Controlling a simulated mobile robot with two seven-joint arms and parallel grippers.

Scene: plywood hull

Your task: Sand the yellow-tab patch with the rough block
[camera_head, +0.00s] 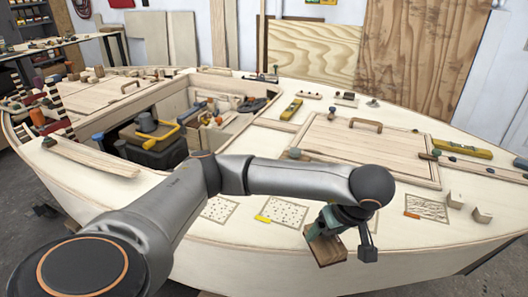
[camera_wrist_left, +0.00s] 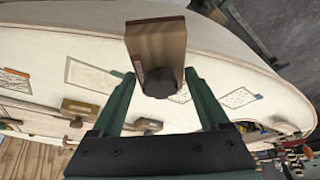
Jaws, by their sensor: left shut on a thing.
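The yellow-tab patch (camera_head: 285,212) is a dotted rectangle on the pale plywood deck, with its yellow tab (camera_head: 262,219) at the lower left corner. My left gripper (camera_head: 340,216) is shut on a brown wooden block (camera_head: 325,248), also seen in the left wrist view (camera_wrist_left: 155,38), with a dark knob (camera_wrist_left: 160,84) between the fingers. The block is tilted and appears held above the deck's near edge, right of and nearer than the patch. Its working face is turned away, so its roughness cannot be told. My right gripper is not in view.
Other patches lie along the near deck: one at left (camera_head: 220,210) and an orange-tab one (camera_head: 428,207) at right. Two small blocks (camera_head: 455,200) (camera_head: 482,215) stand beside it. Behind are a raised hatch (camera_head: 365,150) and an open well holding a black toolbox (camera_head: 155,150).

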